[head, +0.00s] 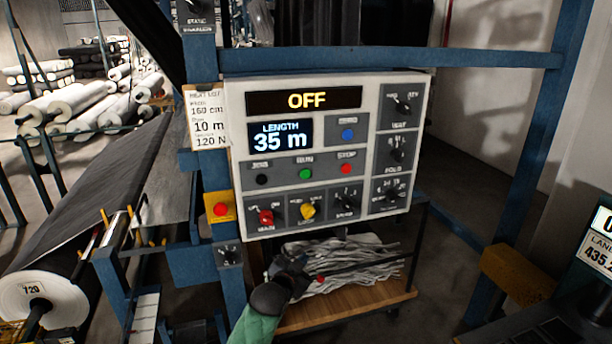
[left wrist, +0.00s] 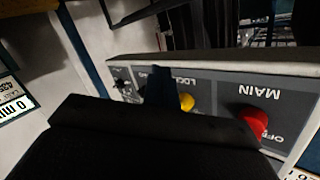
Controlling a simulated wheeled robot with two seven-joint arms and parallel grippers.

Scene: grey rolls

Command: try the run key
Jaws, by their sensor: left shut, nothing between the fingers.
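The grey control panel (head: 235,130) faces me with its display (head: 307,101) reading OFF. Below are the red main switch (head: 266,217) and a yellow lock knob (head: 308,211). My left gripper (head: 291,268) is shut and empty, just below the panel's lower edge in the head view. In the left wrist view its dark finger (left wrist: 160,88) shows in front of the panel, near the yellow knob (left wrist: 187,102) and red main switch (left wrist: 253,125). The run key is not visible there.
A length display (head: 280,136) reads 35 m. A red button on a yellow box (head: 221,209) is left of the panel. Blue frame posts (head: 545,130) stand around it. A wooden shelf (head: 345,310) with grey scraps (head: 345,262) lies below. Rolls (head: 75,105) are stacked behind left.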

